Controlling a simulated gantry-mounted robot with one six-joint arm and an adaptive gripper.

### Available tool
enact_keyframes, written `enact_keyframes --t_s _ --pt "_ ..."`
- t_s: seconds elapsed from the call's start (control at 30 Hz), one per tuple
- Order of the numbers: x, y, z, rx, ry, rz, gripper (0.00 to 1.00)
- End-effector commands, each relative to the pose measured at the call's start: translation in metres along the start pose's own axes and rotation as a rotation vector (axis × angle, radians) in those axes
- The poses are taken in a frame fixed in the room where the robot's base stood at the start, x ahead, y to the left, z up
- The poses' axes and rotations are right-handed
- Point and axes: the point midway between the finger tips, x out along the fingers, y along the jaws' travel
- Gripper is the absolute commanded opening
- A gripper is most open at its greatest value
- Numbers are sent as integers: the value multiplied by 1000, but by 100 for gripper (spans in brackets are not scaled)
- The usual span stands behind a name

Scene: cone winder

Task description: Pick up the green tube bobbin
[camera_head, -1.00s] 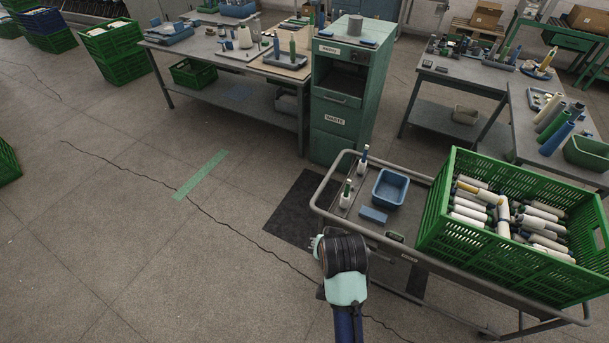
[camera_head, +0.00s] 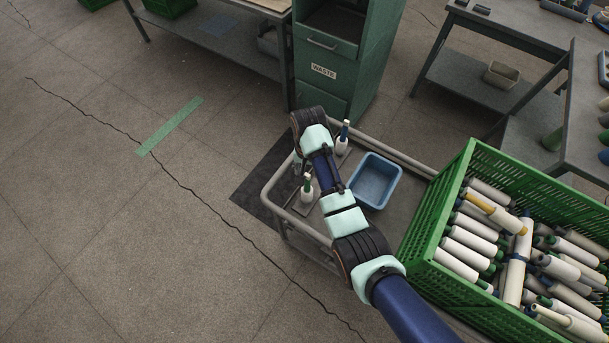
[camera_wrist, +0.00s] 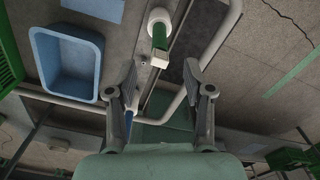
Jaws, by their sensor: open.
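The green tube bobbin (camera_head: 307,188), white yarn with a green tube on top, stands upright near the left end of the cart. In the wrist view its green tube (camera_wrist: 159,38) points toward my gripper (camera_wrist: 160,80), with its pale tip just ahead of the gap between the fingertips. My gripper is open and its fingers hold nothing. In the head view my wrist and arm hide most of it. A blue tube bobbin (camera_head: 343,138) stands behind the green one; its blue tube (camera_wrist: 129,122) shows partly behind the left finger in the wrist view.
A blue bin (camera_head: 375,181) sits on the cart right of the bobbins; it also shows in the wrist view (camera_wrist: 68,62). A green crate (camera_head: 437,225) full of bobbins stands further right. The cart's rail (camera_head: 268,190) runs round its end. A green waste cabinet (camera_head: 325,70) is behind.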

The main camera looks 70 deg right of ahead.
Motion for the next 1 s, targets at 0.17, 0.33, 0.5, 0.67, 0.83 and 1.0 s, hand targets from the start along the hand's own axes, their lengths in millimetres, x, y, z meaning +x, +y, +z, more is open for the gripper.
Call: enact_keyframes --t_s 0.17,0.33,0.5,0.67,0.83,1.0 --pt "18 0 0 -1 -2 1 52" --pt "27 0 -1 -1 1 0 52" --pt "56 2 -6 0 0 0 52" --pt "76 3 -7 -1 1 0 52" --pt "77 2 -7 -2 1 -1 52" --pt "77 2 -7 -2 1 -1 37"
